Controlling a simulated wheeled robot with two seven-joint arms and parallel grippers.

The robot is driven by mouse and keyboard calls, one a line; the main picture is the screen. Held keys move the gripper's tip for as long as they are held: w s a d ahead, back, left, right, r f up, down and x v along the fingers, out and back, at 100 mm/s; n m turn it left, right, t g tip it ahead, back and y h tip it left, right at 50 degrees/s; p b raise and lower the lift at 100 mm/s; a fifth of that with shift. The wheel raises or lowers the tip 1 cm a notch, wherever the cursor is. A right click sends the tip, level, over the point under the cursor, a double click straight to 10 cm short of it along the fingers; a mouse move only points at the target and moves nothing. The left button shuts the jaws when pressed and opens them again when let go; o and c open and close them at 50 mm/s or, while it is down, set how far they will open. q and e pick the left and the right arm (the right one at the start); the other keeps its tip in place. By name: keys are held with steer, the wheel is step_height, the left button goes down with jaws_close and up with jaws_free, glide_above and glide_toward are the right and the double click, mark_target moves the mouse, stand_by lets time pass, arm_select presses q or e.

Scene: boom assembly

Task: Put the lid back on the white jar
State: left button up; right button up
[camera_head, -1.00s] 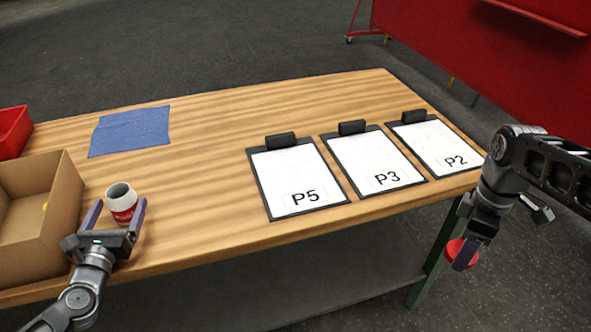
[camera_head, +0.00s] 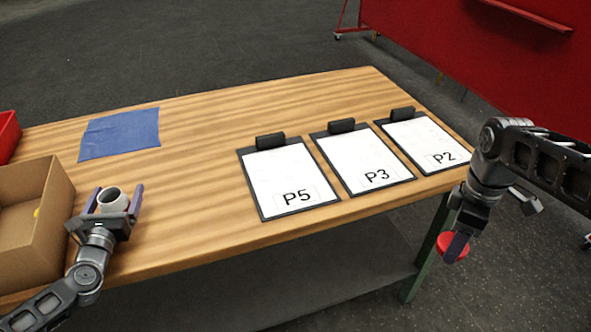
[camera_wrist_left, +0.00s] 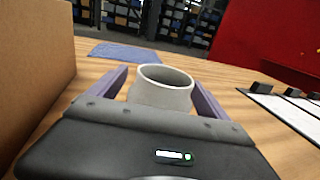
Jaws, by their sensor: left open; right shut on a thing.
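The white jar (camera_head: 113,198) stands upright and open on the table at the left, its lower part hidden by my left gripper. My left gripper (camera_head: 114,197) is open, with a finger on each side of the jar. In the left wrist view the jar (camera_wrist_left: 163,88) sits between the two purple fingers (camera_wrist_left: 160,92), with a visible gap at the right finger; contact at the left cannot be told. My right gripper (camera_head: 456,247) is shut on the red lid (camera_head: 451,247) and holds it in the air off the table's front right edge.
A cardboard box (camera_head: 58,200) stands close to the left of the jar. A blue cloth (camera_head: 120,133) lies behind it. Three clipboards, P5 (camera_head: 285,175), P3 (camera_head: 360,158) and P2 (camera_head: 428,140), lie on the right. The table's middle (camera_head: 195,170) is clear.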

stand_by(0.5)
arm_select(q)
steer(key=c, duration=1.5)
